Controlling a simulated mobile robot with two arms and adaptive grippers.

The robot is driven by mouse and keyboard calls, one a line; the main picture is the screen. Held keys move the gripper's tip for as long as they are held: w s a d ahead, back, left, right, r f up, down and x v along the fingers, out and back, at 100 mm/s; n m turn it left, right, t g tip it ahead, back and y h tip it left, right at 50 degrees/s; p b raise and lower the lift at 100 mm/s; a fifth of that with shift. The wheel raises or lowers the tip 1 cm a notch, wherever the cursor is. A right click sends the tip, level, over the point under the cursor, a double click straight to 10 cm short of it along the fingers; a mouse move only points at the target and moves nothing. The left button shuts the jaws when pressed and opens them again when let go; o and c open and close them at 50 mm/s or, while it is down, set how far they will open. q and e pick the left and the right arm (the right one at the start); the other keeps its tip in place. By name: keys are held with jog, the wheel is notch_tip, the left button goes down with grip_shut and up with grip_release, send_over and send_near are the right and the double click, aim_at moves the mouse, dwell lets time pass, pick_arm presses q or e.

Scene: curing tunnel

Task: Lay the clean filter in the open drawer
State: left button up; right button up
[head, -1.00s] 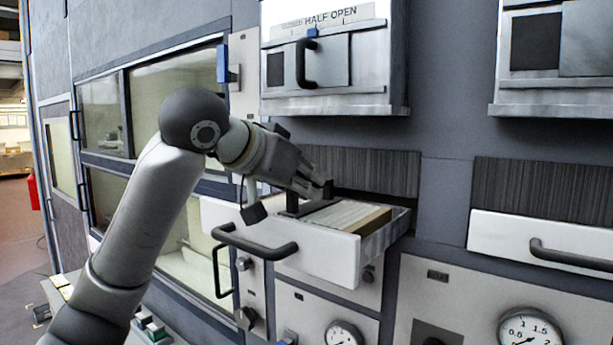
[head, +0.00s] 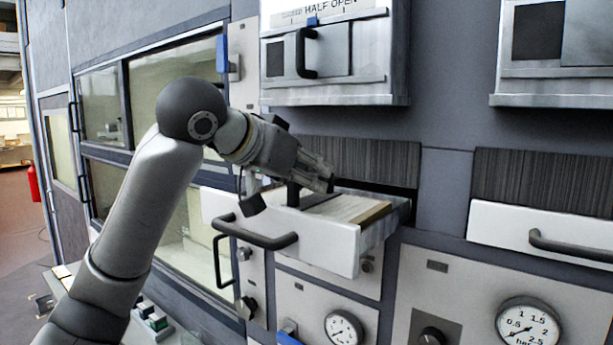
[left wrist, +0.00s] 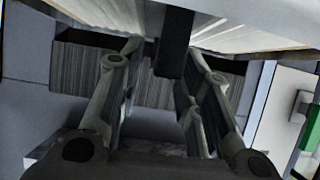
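The open drawer (head: 330,246) sticks out of the grey wall, with a white front and a dark bar handle (head: 255,236). The filter (head: 350,208), pale and pleated with a tan edge, lies flat inside it. A dark upright grip (head: 293,194) stands on the filter. My left gripper (head: 322,178) is just above the filter. In the left wrist view its two fingers (left wrist: 157,72) are spread, with the dark grip (left wrist: 175,45) between them and a gap on its left side. Pale pleats (left wrist: 245,38) show beyond. My right gripper is not in view.
A shut drawer (head: 540,232) with a bar handle is at the right. A hatch marked half open (head: 345,85) is above the drawer. Gauges (head: 527,326) sit below. Glazed windows (head: 100,120) are at the left.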

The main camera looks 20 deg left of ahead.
pick_arm(q)
jog(key=b+v, duration=0.4)
jog(key=v, duration=0.6)
jog(key=shift+s+a+r, duration=0.1)
jog(key=shift+s, duration=0.3)
jog(key=shift+s+a+r, duration=0.15)
jog(key=shift+s+r, duration=0.15)
jog(key=shift+s, duration=0.1)
jog(key=shift+c, duration=0.2)
